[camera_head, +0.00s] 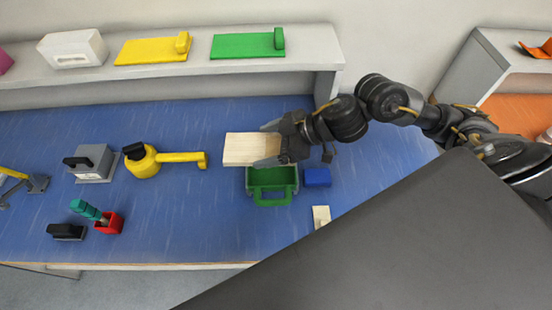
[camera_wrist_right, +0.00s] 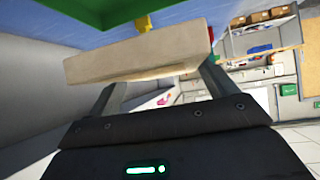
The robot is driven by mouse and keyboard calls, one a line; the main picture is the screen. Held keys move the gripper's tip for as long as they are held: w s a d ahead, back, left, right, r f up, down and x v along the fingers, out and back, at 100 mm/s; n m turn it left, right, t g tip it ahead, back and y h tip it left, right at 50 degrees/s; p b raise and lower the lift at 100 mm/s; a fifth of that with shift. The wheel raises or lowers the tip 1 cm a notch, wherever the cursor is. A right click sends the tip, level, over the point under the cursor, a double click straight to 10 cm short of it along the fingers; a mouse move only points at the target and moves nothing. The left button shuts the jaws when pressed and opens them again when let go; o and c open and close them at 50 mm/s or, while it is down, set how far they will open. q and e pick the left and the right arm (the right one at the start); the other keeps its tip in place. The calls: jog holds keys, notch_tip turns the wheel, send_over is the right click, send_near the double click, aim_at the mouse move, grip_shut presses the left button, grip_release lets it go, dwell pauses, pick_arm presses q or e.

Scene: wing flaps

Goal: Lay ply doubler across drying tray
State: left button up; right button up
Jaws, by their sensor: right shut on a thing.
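The ply doubler, a pale wooden board (camera_head: 246,149), is held by my right gripper (camera_head: 268,147) at its right end. In the head view the board is above or just behind a green tray (camera_head: 272,196) with a handle at its front, which I take for the drying tray. I cannot tell whether the board touches it. In the right wrist view the board (camera_wrist_right: 140,52) lies between the two fingers of my right gripper (camera_wrist_right: 160,85), with a green surface (camera_wrist_right: 120,12) beyond it. My left gripper is not in view.
A blue block (camera_head: 317,177) and a small pale wooden piece (camera_head: 321,216) lie right of the tray. A yellow tool (camera_head: 150,161), a grey block with a black handle (camera_head: 90,162) and a red cup (camera_head: 109,223) stand left. The blue bench (camera_head: 190,215) is clear between.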

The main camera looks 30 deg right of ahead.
aim_at(276, 146)
jog(key=shift+w+d+f, duration=0.1)
jog(key=shift+d+f, duration=0.9)
jog(key=shift+f, duration=0.2)
jog(key=shift+w+d+f, duration=0.25)
jog(key=shift+f, duration=0.1)
jog(key=shift+w, duration=0.1)
jog(key=shift+d+f, duration=0.2)
jog(key=shift+f, duration=0.1)
jog(key=f, duration=0.3)
jog(key=shift+d, duration=0.2)
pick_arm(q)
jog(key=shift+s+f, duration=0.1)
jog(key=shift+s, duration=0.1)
pick_arm(e)
jog(key=shift+w+f, duration=0.1)
jog(key=shift+f, duration=0.15)
jog(key=shift+f, duration=0.1)
